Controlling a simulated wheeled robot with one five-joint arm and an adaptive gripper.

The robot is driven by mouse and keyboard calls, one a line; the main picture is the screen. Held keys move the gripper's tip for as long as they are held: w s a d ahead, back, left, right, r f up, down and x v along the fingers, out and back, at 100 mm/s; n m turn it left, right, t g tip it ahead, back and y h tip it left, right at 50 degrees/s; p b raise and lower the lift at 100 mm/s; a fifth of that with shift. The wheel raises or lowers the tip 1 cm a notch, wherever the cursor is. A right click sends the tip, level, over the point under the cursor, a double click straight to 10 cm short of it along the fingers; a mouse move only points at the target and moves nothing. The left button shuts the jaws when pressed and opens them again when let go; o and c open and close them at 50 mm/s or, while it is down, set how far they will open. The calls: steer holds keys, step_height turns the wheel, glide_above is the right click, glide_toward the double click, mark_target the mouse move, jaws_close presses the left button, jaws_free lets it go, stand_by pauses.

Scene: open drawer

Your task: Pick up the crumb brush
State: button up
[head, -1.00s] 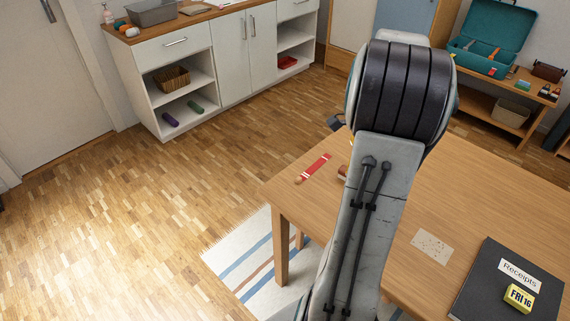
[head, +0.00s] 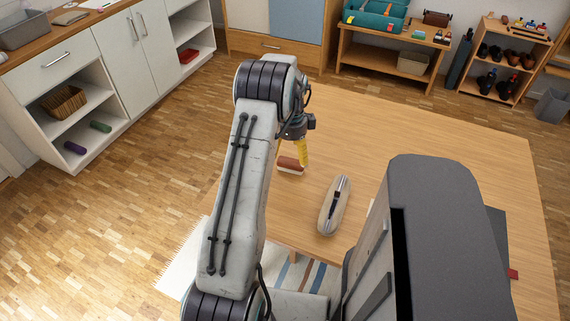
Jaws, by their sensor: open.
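A small block with a reddish-brown top and a pale lower edge, which looks like the crumb brush (head: 289,165), lies on the wooden table (head: 420,135) near its left side. My gripper (head: 303,158) points down just beside and partly above the brush's right end, with yellow on its finger. It is open and holds nothing that I can see. From this angle I cannot tell whether it touches the brush. My arm covers the table's left edge.
A beige oval case (head: 334,206) with a dark middle lies to the right of the brush, near the table's front edge. The table's far right is clear. A white cabinet (head: 125,60) and a low bench (head: 388,58) stand apart from the table.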

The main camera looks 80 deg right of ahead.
mark_target(290, 163)
steer(key=shift+a+f+p, duration=0.15)
steer(key=shift+f, duration=1.2)
steer(key=shift+a+f+p, duration=0.1)
steer(key=shift+f+p, duration=0.05)
steer(key=shift+f, duration=1.2)
steer(key=shift+c, duration=0.5)
steer(key=c, duration=1.2)
